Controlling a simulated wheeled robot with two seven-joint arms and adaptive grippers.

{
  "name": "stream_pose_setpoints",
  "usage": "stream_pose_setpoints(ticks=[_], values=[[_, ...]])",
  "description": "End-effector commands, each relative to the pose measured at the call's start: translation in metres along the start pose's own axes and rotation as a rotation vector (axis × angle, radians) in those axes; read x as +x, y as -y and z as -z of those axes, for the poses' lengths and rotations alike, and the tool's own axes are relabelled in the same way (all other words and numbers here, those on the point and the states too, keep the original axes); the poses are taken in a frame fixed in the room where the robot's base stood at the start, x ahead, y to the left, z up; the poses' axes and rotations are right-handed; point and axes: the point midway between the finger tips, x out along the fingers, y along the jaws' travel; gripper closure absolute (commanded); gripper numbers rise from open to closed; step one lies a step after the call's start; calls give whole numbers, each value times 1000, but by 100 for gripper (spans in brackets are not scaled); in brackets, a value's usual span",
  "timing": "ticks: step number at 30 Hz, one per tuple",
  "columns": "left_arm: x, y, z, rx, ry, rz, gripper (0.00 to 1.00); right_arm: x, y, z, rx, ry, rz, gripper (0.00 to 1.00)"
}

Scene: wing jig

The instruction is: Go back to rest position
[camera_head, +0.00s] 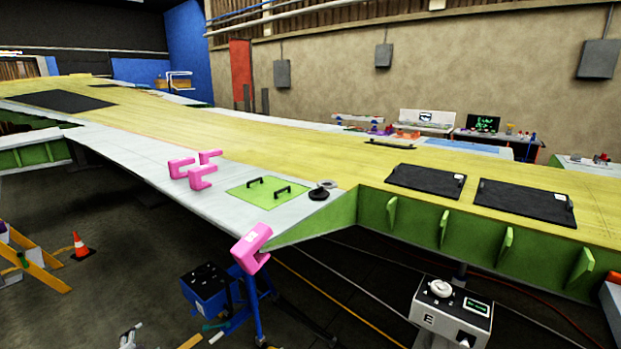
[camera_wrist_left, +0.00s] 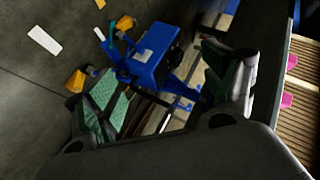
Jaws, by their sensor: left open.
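In the left wrist view my left gripper (camera_wrist_left: 168,92) is open, its green-padded fingers spread with nothing seen held between them. A blue cart (camera_wrist_left: 160,55) shows beyond the fingers. In the head view a small pale shape (camera_head: 128,337) sits at the lower left edge; I cannot tell if it is part of my gripper. My right gripper is in neither view. The wing (camera_head: 300,150) stretches across the head view. Pink clamps (camera_head: 202,177) stand on its pale strip, and another pink clamp (camera_head: 250,248) sits at its near edge.
A green panel (camera_head: 268,205) with two black handles lies on the wing beside dark round parts (camera_head: 320,192). The blue cart (camera_head: 208,290) stands below the wing edge. A grey box (camera_head: 450,312) is at lower right. A traffic cone (camera_head: 80,245) and yellow frame (camera_head: 30,260) stand left.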

Motion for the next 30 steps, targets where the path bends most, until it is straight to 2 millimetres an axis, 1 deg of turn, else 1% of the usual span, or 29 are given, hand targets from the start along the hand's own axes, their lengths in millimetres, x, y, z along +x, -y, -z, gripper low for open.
stream_pose_setpoints(ticks=[1,5,6,11,15,20,21,26,27,29,30], values=[[0,-20,-16,-41,34,-23,17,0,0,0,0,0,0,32],[-6,-67,-53,-130,115,-78,17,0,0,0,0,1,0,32],[-8,-82,-64,-155,141,-94,17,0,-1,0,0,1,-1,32],[-24,-144,-102,-238,233,-160,17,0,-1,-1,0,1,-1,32],[-43,-198,-130,-296,308,-217,17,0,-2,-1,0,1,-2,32],[-70,-262,-156,-356,387,-283,17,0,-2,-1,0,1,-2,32],[-78,-278,-162,-369,406,-299,17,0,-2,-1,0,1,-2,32],[-113,-342,-179,-418,473,-364,17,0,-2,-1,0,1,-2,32],[-122,-357,-183,-429,490,-380,17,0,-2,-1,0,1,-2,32],[-137,-380,-187,-444,513,-404,17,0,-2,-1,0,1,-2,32],[-147,-396,-190,-452,528,-421,17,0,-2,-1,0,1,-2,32]])
